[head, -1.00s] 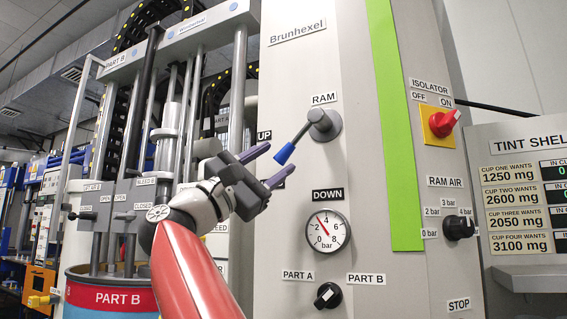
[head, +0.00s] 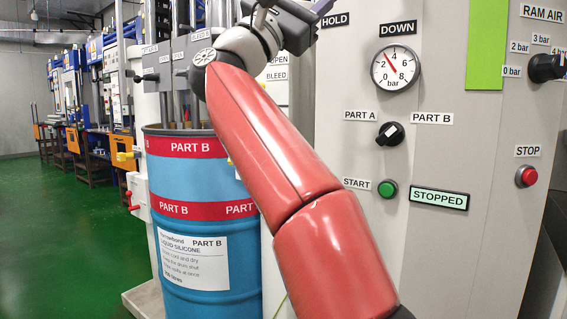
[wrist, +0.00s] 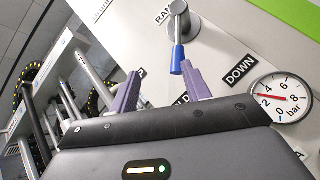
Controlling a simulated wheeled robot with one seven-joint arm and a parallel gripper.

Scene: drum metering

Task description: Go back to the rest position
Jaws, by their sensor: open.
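My gripper (wrist: 160,90) is open, its two purple fingers apart with nothing between them. In the wrist view it faces the grey control panel (wrist: 225,40). The ram lever (wrist: 180,30), with its blue tip, shows just beyond the fingers and looks apart from them. In the head view my red arm reaches up across the middle, and the gripper is mostly cut off at the top edge. The ram lever is out of the head view.
A blue Part B drum (head: 195,240) stands left of my arm. The panel carries a pressure gauge (head: 395,70), a Part A/Part B selector (head: 390,134), a green start button (head: 387,189), a "STOPPED" display (head: 438,198) and a red stop button (head: 526,176). Green floor (head: 60,240) is open at left.

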